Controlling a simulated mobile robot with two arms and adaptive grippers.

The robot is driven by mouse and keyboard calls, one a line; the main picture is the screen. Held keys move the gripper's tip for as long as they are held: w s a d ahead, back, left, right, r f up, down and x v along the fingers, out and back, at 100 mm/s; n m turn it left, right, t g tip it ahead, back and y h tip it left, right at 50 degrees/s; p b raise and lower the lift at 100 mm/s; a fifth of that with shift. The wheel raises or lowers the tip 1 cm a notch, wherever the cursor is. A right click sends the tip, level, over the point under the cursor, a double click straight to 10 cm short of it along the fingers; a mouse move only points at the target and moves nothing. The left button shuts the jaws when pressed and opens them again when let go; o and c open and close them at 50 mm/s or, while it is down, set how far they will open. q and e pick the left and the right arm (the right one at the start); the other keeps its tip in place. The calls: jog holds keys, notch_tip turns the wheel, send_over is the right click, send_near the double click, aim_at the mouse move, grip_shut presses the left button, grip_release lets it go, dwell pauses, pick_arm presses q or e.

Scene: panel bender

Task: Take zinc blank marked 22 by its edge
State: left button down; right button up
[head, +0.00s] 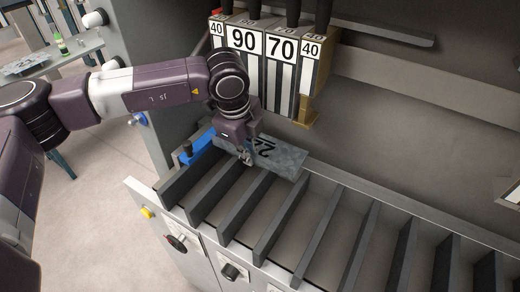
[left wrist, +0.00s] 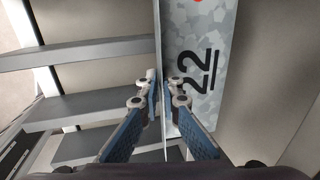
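The zinc blank marked 22 (head: 281,158) is a grey mottled sheet with a black 22. It lies at the left end of the slotted bed, over the dark bars. In the left wrist view the blank (left wrist: 205,35) fills the upper middle, its left edge running between my fingers. My left gripper (head: 247,160) points down at the blank's near edge. In the left wrist view, the fingertips of the left gripper (left wrist: 161,82) are close together, one on each side of that edge, and appear to pinch it. My right gripper is not in view.
Punch segments marked 40, 90 and 70 (head: 262,62) hang just above and behind the blank. Dark bars (head: 285,222) with open slots extend right. A blue part (head: 197,146) lies left of the gripper. Knobs (head: 176,242) line the front panel.

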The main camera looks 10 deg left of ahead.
pick_arm(q)
jog(key=shift+s+f, duration=0.15)
jog(key=shift+f, duration=0.2)
jog(key=shift+w+r+p, duration=0.35)
jog(key=shift+r, duration=0.9)
jog(key=s+a+r+b, duration=0.1)
jog(key=s+b, duration=0.1)
jog(key=s, duration=0.5)
jog(key=shift+a+r, duration=0.2)
jog(key=shift+r, duration=0.15)
